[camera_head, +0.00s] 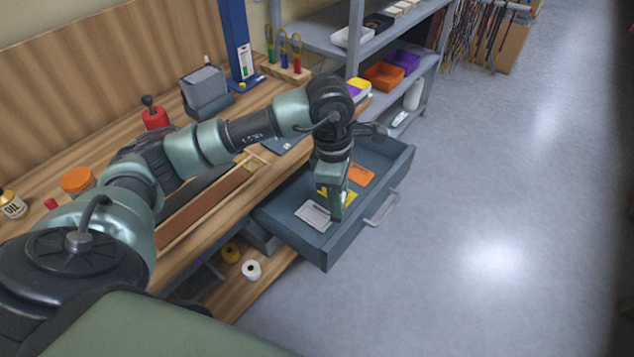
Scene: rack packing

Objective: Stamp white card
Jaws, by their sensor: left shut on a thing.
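The white card (312,214) lies at the near left corner of the open drawer (308,244), printed side up. My left gripper (335,214) points down into the drawer at the right edge of the white card and is shut on it. The grip itself is partly hidden by the fingers. A yellow card (350,199) lies behind the fingers, partly covered, and an orange card (360,174) lies beyond it. A red stamp-like object with a black knob (154,113) stands on the workbench. My right gripper is not in view.
The drawer's handle (381,209) sticks out over the floor. The wooden bench (215,228) holds a grey box-shaped device (205,90) and a blue column (236,40). Shelves with bins (384,76) stand behind. The grey floor at right is clear.

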